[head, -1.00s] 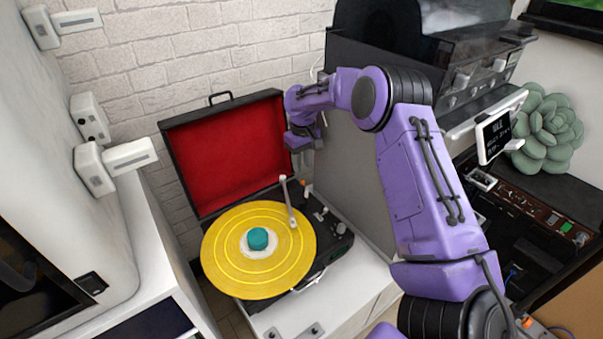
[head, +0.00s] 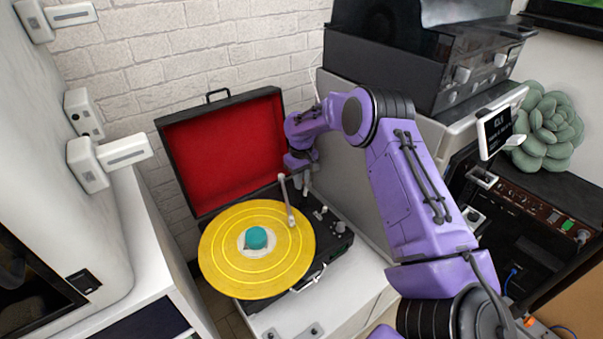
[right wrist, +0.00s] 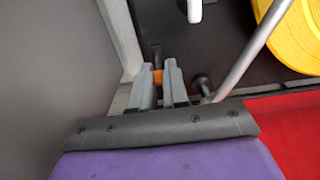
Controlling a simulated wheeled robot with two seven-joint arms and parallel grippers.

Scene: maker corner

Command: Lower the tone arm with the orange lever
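The record player (head: 334,245) stands open, with a yellow record (head: 225,265) on its platter. Its silver tone arm (head: 288,203) reaches over the record's upper right edge; I cannot tell whether its tip touches. My right gripper (head: 302,186) points down at the deck's back right corner, beside the tone arm's base; it also shows in the right wrist view (right wrist: 159,72). The orange lever (right wrist: 157,77) shows between its two grey fingertips, with little room on either side. I cannot tell whether they grip it. In the head view the lever is hidden. My left gripper is out of view.
The raised red-lined lid (head: 225,150) stands behind the record, close to my right gripper. A grey panel (head: 352,155) rises just right of it. A teal piece (head: 256,238) sits at the record's centre. The white top in front (head: 345,288) is mostly clear.

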